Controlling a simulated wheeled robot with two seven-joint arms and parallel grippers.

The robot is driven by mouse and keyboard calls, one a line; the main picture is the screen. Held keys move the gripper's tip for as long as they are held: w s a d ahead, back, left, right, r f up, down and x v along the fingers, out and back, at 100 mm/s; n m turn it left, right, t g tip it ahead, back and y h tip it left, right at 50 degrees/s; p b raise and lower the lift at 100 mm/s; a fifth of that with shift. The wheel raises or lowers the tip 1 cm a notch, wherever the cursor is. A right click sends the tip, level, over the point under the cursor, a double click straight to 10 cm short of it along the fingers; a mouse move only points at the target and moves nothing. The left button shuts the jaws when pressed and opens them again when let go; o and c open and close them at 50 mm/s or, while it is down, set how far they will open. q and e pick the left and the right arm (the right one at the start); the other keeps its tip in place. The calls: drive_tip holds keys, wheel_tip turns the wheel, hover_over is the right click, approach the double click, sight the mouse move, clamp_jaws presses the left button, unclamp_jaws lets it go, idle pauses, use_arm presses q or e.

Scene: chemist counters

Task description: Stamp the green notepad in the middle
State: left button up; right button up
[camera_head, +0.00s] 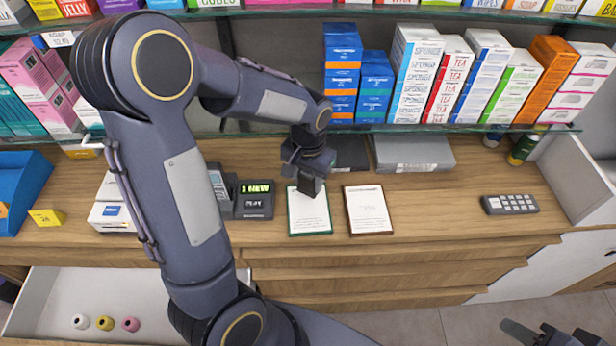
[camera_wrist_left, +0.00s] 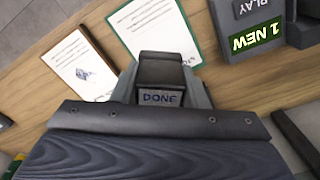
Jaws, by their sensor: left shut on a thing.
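The green-edged notepad (camera_head: 310,220) lies on the wooden counter with a white page. It also shows in the left wrist view (camera_wrist_left: 153,28), its near part hidden behind the stamp. My left gripper (camera_head: 309,172) is over the notepad's far half, shut on a dark stamp (camera_head: 310,187) whose label reads DONE in the left wrist view (camera_wrist_left: 160,98). I cannot tell whether the stamp touches the page. A brown-edged notepad (camera_head: 368,210) lies just right of it. In the wrist view its page bears a small bluish mark. My right gripper (camera_head: 545,336) is partly cut off at the bottom right.
A small display reading 1 NEW (camera_head: 256,200) stands left of the green notepad. Grey flat boxes (camera_head: 413,152) lie behind, under a glass shelf of cartons. A keypad (camera_head: 510,204) lies at right. An open drawer (camera_head: 45,300) holds several small round items.

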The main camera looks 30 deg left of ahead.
sight(308, 194)
use_arm(q)
drive_tip(key=shift+f+b, duration=2.3)
drive_tip(key=shift+f, duration=0.7)
drive_tip(key=shift+s+f+b, duration=0.1)
drive_tip(key=shift+f+b, duration=0.4)
drive_tip(key=shift+f, duration=0.05)
drive_tip(key=shift+r, duration=0.15)
wheel_tip(308, 194, up, 7)
drive_tip(key=p, duration=0.5)
drive_tip(key=shift+p, duration=0.3)
idle(0.3)
